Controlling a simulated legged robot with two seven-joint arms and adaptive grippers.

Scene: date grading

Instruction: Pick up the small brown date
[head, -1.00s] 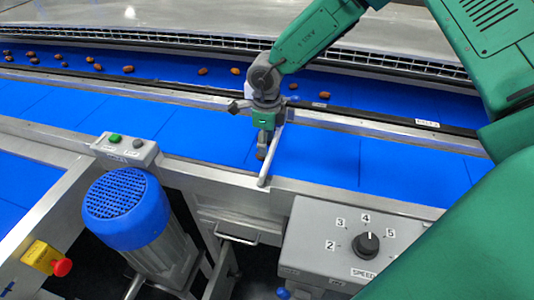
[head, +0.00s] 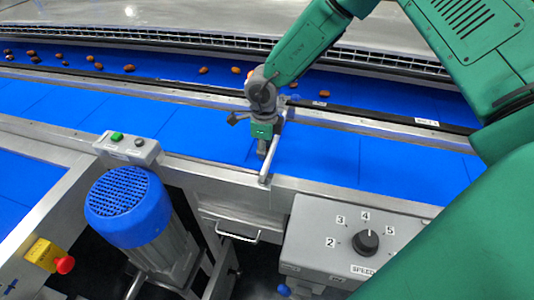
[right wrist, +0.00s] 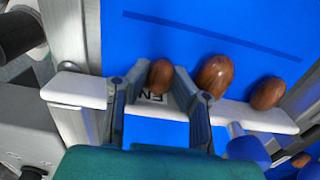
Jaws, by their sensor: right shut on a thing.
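The small brown date (right wrist: 160,74) shows between the fingertips of my right gripper in the right wrist view. My right gripper (right wrist: 160,88) is shut on it, one finger on each side. In the head view my right gripper (head: 262,150) points down over the near blue belt (head: 325,155), close to its front metal rail. The date is hidden there by the gripper. Two larger brown dates, one (right wrist: 214,75) beside the right finger and another (right wrist: 267,92) farther right, show in the right wrist view. My left gripper is not in view.
Several dates (head: 129,68) lie on the far belt, behind a metal divider. A speed control box (head: 330,240) with a black knob, a blue-capped motor (head: 125,200) and a button box (head: 130,148) stand along the near side. The near belt is mostly clear.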

